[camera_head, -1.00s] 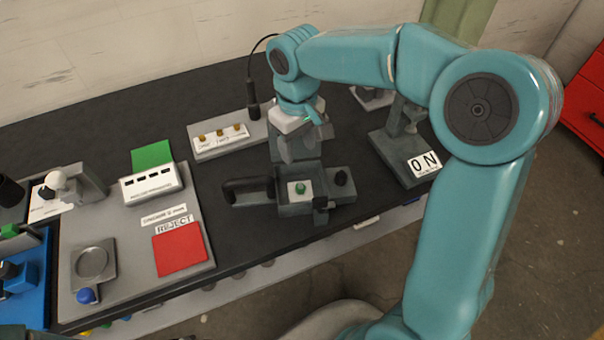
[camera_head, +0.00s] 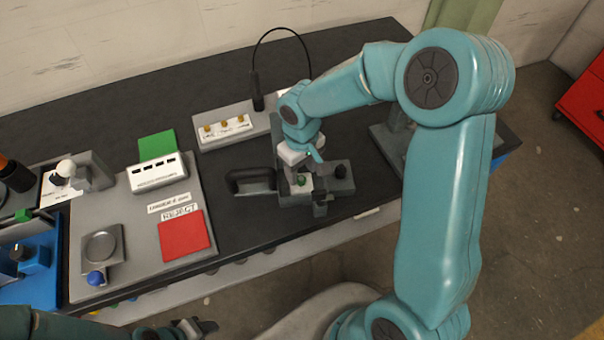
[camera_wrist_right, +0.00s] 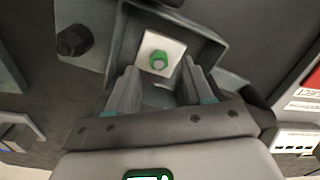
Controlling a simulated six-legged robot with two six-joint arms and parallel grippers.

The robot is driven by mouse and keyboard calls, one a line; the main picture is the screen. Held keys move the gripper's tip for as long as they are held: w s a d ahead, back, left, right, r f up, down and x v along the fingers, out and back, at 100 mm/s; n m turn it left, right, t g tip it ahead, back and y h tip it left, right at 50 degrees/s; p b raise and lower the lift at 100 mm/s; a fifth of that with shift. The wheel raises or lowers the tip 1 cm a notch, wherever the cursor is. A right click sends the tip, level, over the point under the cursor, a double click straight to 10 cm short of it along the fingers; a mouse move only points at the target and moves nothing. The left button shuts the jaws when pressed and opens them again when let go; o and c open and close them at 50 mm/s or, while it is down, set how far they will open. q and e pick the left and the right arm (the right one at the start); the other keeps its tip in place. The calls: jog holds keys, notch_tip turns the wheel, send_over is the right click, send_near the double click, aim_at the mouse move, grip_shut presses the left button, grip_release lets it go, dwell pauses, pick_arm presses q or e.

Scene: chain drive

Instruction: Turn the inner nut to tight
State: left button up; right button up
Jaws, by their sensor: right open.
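A green nut (camera_wrist_right: 159,60) sits on a white square plate (camera_wrist_right: 174,44) inside an open grey box (camera_wrist_right: 212,45). The green nut (camera_head: 301,180) also shows in the head view, just in front of my right gripper (camera_head: 296,168). In the right wrist view, my right gripper (camera_wrist_right: 162,82) is open and empty. Its two fingers point at the nut from either side of the plate's near part, apart from the nut. A dark knob (camera_wrist_right: 75,40) stands beside the box. My left gripper (camera_head: 194,327) is at the bottom edge of the head view, away from the fixture; its jaws are unclear.
A dark handle (camera_head: 250,180) sticks out left of the box. A dark knob (camera_head: 340,171) is on its right. A grey panel with brass parts (camera_head: 224,124) stands behind. A red pad (camera_head: 184,235) and green pad (camera_head: 157,146) lie to the left.

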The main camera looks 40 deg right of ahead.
aim_at(302, 180)
notch_tip(302, 180, down, 2)
jog(key=shift+d+f, duration=0.15)
jog(key=shift+f, duration=0.1)
jog(key=shift+w+f, duration=0.1)
jog(key=shift+f, duration=0.4)
jog(key=shift+r, duration=0.1)
